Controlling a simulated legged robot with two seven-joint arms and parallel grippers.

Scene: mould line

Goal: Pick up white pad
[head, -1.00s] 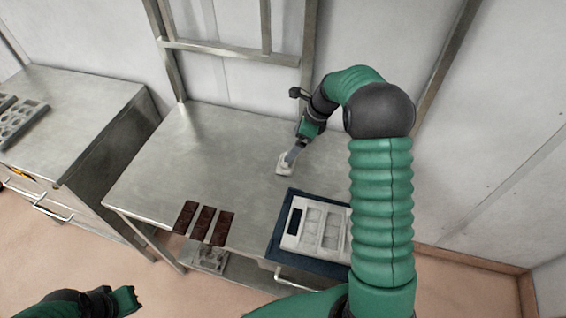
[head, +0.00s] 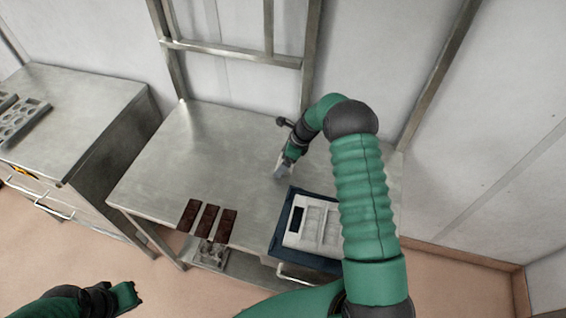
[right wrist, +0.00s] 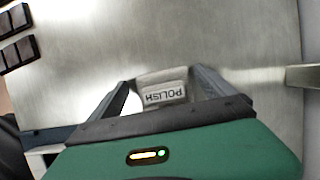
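The white pad (right wrist: 163,88) shows in the right wrist view between the fingers of my right gripper (right wrist: 162,82). It bears a label reading POLISH, upside down in that view. The fingers flank it on both sides, and I cannot tell whether they press on it. In the head view my right gripper (head: 279,172) points down at the steel table, right of its middle, and mostly hides the pad. My left gripper (head: 134,295) is low at the left of the head view, away from the table; its finger opening is unclear.
A dark blue tray (head: 276,244) with a white mould (head: 296,238) lies on the steel table (head: 170,160), near my right forearm. Several dark brown bars (head: 208,222) lie at the front edge. A steel cabinet (head: 85,105) with grey moulds (head: 22,125) stands left. The table's left side is clear.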

